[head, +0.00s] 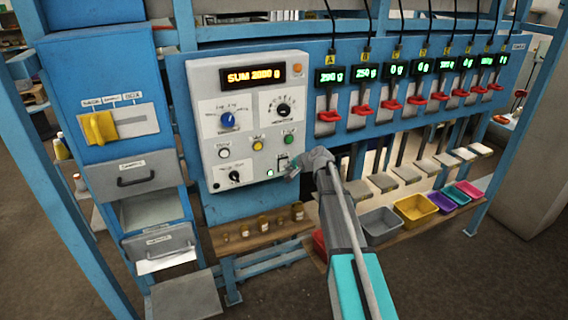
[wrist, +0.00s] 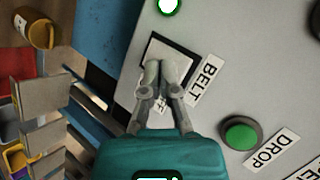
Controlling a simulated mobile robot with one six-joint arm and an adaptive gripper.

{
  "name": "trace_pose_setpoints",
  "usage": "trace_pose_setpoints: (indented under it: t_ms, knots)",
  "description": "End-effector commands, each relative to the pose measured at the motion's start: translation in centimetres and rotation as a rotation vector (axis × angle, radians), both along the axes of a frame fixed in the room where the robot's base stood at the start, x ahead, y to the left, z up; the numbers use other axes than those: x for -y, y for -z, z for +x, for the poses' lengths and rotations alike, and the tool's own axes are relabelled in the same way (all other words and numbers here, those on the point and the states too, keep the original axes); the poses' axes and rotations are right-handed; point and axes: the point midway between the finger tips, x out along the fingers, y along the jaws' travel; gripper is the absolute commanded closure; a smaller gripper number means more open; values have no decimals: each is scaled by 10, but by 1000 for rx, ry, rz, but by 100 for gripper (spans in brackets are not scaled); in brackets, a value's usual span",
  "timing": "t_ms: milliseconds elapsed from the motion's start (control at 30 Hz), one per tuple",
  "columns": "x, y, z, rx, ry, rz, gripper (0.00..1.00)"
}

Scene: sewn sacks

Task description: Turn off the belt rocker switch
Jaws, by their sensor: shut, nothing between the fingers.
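The belt rocker switch sits in a dark square frame on the lower right of the grey control panel, by a small white label (head: 283,157). In the wrist view the switch (wrist: 184,51) is partly covered by my gripper, beside a label reading BELT (wrist: 206,80). My gripper (wrist: 165,66) is shut and empty, with its fingertips over the switch. In the head view my gripper (head: 291,171) is at the panel's lower right corner. I cannot tell whether the tips touch the rocker, and its tilt is hidden.
A lit green lamp (wrist: 168,5) is close to the switch. A green push button (wrist: 240,133) labelled DROP is nearby. A black knob (head: 235,176) is to the left. Red levers (head: 362,109) hang to the right. Jars (head: 298,211) and coloured bins (head: 416,208) stand below.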

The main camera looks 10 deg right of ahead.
Motion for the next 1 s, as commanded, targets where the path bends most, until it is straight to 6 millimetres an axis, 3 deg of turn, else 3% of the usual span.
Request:
trace_pose_setpoints:
  t_ms: [1000]
  knots:
    - [-2, -1, 9, 0, 0, 0, 100]
